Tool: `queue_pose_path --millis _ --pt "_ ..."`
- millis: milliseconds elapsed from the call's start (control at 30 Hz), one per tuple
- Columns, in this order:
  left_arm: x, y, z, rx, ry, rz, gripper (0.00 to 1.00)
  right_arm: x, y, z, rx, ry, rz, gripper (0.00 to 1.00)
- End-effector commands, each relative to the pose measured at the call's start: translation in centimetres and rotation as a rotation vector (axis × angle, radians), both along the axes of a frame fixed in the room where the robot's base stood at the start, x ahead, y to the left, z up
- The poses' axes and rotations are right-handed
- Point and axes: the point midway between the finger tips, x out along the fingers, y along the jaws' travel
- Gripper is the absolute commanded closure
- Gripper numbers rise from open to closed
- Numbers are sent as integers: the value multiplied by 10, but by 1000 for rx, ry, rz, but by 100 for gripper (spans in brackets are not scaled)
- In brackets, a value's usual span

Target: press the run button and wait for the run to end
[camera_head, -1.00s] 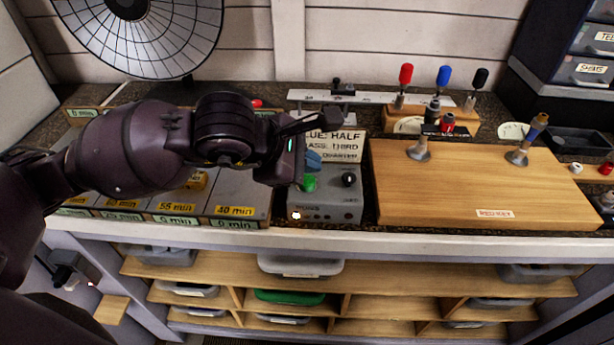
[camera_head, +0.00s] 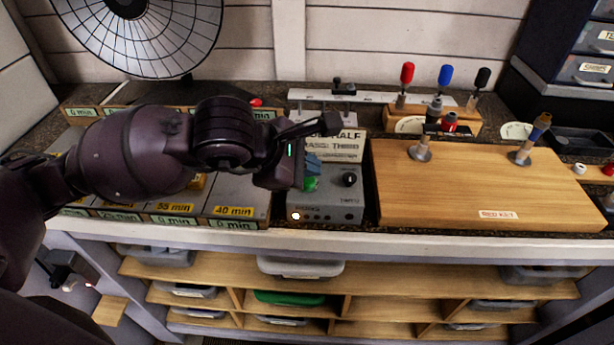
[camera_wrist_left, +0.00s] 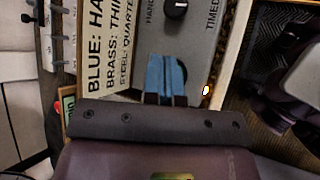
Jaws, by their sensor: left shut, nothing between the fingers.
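The grey control box (camera_head: 340,206) sits at the counter's front edge, with a green button (camera_head: 311,184) on its top left and a black knob (camera_head: 349,180) to the right. A small light (camera_head: 296,216) glows on its front. My left gripper (camera_head: 312,166) is shut and empty, its blue fingertips right above the green button and partly covering it. I cannot tell whether they touch. In the left wrist view the shut blue fingers (camera_wrist_left: 166,75) lie over the box (camera_wrist_left: 195,40) and hide the button. My right gripper is out of view.
A sign (camera_head: 340,148) stands behind the box. Left are grey panels with minute labels (camera_head: 234,211). Right is a wooden board (camera_head: 470,190) with two upright clamps. Behind it are red, blue and black-handled tools (camera_head: 445,75). A round wire-guarded dish (camera_head: 140,35) stands at the back left.

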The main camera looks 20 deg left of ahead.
Motion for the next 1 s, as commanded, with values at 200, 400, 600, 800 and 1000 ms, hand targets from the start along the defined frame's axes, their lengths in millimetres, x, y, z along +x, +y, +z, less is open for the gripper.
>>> queue_pose_path --millis 200,400,600,800,1000 --pt "0 0 -2 0 1 -1 100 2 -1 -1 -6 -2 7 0" --pt "0 0 -4 0 1 -1 100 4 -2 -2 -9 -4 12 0" --pt "0 0 -6 0 1 -1 100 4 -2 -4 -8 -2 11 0" --pt "0 0 -8 0 1 -1 100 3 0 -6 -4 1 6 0" --pt "0 0 -10 -1 1 0 100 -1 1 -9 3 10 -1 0"
